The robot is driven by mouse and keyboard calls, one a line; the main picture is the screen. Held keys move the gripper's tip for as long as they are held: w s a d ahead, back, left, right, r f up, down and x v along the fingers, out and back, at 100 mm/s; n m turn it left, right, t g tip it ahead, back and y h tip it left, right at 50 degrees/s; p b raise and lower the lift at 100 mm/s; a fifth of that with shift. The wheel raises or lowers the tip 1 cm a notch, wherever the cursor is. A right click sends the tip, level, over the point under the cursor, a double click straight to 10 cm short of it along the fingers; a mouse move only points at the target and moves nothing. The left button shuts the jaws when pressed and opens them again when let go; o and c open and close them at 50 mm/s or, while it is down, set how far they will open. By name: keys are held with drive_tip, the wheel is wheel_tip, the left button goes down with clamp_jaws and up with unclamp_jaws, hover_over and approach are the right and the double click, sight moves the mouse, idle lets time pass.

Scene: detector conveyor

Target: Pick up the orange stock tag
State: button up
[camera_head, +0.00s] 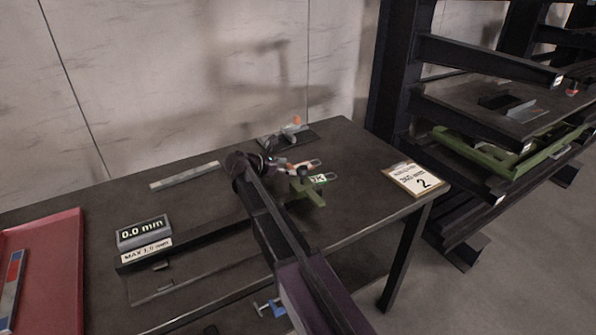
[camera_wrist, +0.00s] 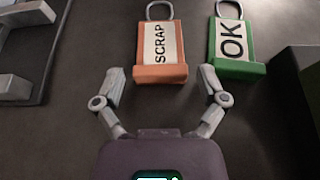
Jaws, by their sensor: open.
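The orange stock tag (camera_wrist: 145,71) lies flat in the wrist view, with a white label reading SCRAP and a metal loop at its far end. In the head view the orange tag (camera_head: 302,167) is partly hidden by my gripper. My gripper (camera_wrist: 162,74) is open and empty. Its fingertips appear on either side of the tag's near end, with a gap on each side. I cannot tell how high they are above the table. In the head view my gripper (camera_head: 276,167) is just left of the tag.
A green OK tag (camera_wrist: 238,69) lies close right of the right finger; it also shows in the head view (camera_head: 319,179). A green block (camera_head: 305,193) stands nearby. A clipboard (camera_head: 413,178) lies on the table's right. A display (camera_head: 145,232) stands left. A dark rack (camera_head: 400,90) is beyond.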

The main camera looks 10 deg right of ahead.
drive_tip(key=shift+w+d+f, duration=0.15)
drive_tip(key=shift+d+f, duration=0.1)
drive_tip(key=shift+d, duration=0.3)
drive_tip(key=c, duration=0.7)
